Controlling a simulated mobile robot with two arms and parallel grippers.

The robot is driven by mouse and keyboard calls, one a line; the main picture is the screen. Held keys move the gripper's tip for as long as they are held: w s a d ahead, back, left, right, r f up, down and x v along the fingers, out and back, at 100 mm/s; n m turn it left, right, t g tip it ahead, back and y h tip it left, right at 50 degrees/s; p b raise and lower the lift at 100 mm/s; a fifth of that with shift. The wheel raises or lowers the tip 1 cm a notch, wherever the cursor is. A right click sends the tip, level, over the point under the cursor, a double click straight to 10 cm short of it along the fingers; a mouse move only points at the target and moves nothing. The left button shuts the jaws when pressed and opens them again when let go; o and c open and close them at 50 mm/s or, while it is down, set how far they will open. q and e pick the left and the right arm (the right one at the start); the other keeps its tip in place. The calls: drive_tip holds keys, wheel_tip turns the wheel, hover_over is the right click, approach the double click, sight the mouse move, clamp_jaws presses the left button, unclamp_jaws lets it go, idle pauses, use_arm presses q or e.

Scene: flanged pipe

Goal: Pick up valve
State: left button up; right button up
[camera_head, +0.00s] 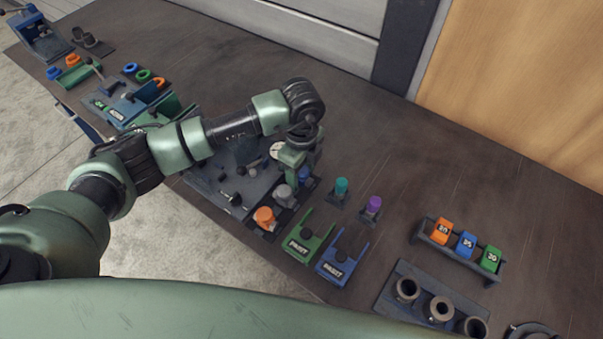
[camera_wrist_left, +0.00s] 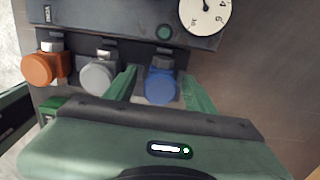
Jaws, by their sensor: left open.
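Three valve-like pieces with round caps stand in a row beside a dark panel: an orange one (camera_head: 265,216), a grey one (camera_head: 283,193) and a blue one (camera_head: 304,174). In the left wrist view the orange piece (camera_wrist_left: 38,69) and grey piece (camera_wrist_left: 99,75) lie left of the fingers. The blue piece (camera_wrist_left: 160,85) shows between the two green fingers of my open left gripper (camera_wrist_left: 160,92). I cannot tell whether the fingers touch it. In the head view my left gripper (camera_head: 294,160) points down and partly hides the blue piece. My right gripper is not in view.
A gauge (camera_wrist_left: 205,14) sits on the dark panel (camera_head: 222,188) close by. Green (camera_head: 308,243) and blue (camera_head: 340,262) PAINT holders stand nearby. Teal (camera_head: 341,187) and purple (camera_head: 374,204) pieces stand right of the gripper. A block rack (camera_head: 460,258) is farther right. The table's back is clear.

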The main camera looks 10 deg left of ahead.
use_arm(q)
clamp_jaws()
drive_tip(key=shift+r, duration=0.1)
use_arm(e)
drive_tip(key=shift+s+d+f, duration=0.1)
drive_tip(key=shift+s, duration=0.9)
